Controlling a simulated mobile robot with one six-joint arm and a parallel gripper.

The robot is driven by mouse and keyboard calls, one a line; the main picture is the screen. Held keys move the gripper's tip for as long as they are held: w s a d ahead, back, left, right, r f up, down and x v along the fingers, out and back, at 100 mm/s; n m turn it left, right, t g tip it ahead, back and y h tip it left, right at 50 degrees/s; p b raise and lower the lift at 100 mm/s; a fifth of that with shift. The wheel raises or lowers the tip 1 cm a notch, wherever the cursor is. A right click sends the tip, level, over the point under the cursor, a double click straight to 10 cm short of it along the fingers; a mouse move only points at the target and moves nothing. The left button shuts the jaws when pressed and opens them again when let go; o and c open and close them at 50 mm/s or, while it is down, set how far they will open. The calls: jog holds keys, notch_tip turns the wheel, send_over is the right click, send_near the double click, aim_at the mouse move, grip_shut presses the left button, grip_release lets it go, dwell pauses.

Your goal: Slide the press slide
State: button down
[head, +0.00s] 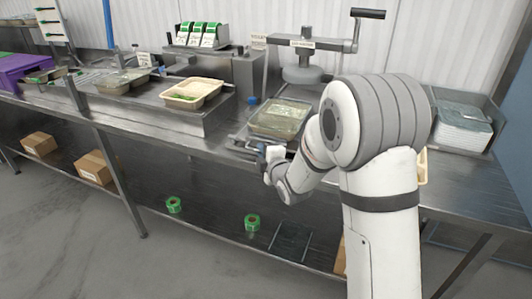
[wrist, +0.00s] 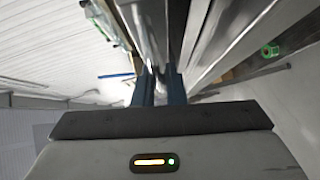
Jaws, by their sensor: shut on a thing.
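The press slide (head: 240,143) is a low metal carriage at the front of the bench, with a film-topped tray (head: 279,119) on it. The press (head: 303,62), with a crank handle and a round plate, stands just behind the tray. In the head view my gripper (head: 263,150) is at the slide's front edge, partly hidden by my arm. In the wrist view its two blue fingers (wrist: 161,84) are close together on the slide's front part; the exact grip is hard to see.
A cream tray (head: 192,94) stands on a raised metal stand to the left. Stacked white trays (head: 461,130) sit at the right end. The lower shelf holds cardboard boxes (head: 97,167) and green rolls (head: 252,222). Bare bench lies left of the slide.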

jog(key=w, duration=0.1)
jog(key=w+d+b, duration=0.1)
jog(key=w+b, duration=0.1)
jog(key=w, duration=0.1)
jog(key=shift+w+d+f, duration=0.1)
jog(key=shift+d+f, duration=0.05)
jog(key=shift+d, duration=0.15)
jog(key=c, duration=1.5)
grip_release()
jog(key=v, duration=0.7)
jog(key=shift+s+b, duration=0.4)
jog(key=shift+b, duration=0.05)
jog(key=shift+d, duration=0.15)
